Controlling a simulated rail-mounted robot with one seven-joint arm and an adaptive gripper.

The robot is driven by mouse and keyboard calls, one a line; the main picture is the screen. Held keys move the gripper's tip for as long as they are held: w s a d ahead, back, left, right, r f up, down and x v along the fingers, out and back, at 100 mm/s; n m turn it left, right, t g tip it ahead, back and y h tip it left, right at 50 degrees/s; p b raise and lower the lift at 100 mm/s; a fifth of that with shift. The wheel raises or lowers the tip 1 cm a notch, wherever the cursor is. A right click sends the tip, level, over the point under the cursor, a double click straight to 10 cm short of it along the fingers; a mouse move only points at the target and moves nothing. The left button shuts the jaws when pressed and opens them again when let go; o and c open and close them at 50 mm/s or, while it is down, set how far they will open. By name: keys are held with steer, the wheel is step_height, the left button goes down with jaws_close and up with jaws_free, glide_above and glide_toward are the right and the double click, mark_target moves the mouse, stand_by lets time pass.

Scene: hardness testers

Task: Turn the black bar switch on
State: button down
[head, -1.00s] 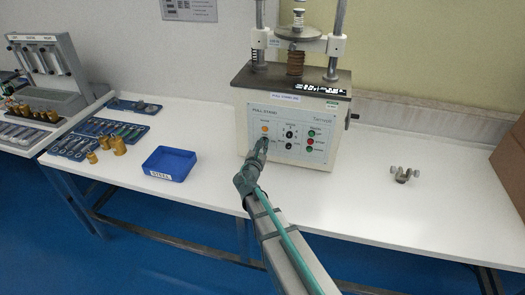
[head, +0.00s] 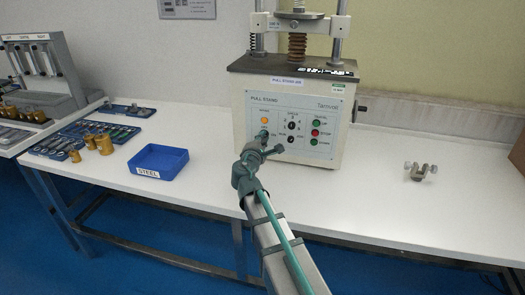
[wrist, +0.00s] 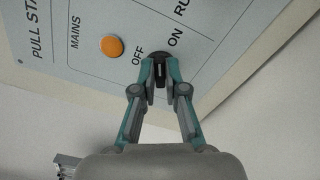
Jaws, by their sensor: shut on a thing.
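The black bar switch (wrist: 158,70) sits on a dark round base on the tester's front panel, below the orange MAINS lamp (head: 265,120). In the wrist view the OFF label (wrist: 138,57) and ON label (wrist: 175,39) stand beyond it, and the panel is turned. My gripper (wrist: 160,76) is shut on the bar, with one teal-and-grey finger on each side. The bar looks roughly upright in that picture; which label it points to is unclear. In the head view my gripper (head: 263,140) is at the panel's lower left and mostly hides the switch.
The tester (head: 242,110) stands at the table's back. More knobs and green and red buttons (head: 315,133) lie right of the switch. A blue STEEL tray (head: 158,173) is to the left, and a small metal fixture (head: 420,172) to the right. The table front is clear.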

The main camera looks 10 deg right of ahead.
steer(key=shift+f+m+b, duration=0.2)
steer(key=shift+m+b, duration=2.5)
steer(key=shift+b, duration=0.7)
steer(key=shift+r, duration=0.1)
steer(key=c, duration=1.2)
jaws_free()
steer(key=shift+s, duration=0.1)
steer(key=v, duration=1.2)
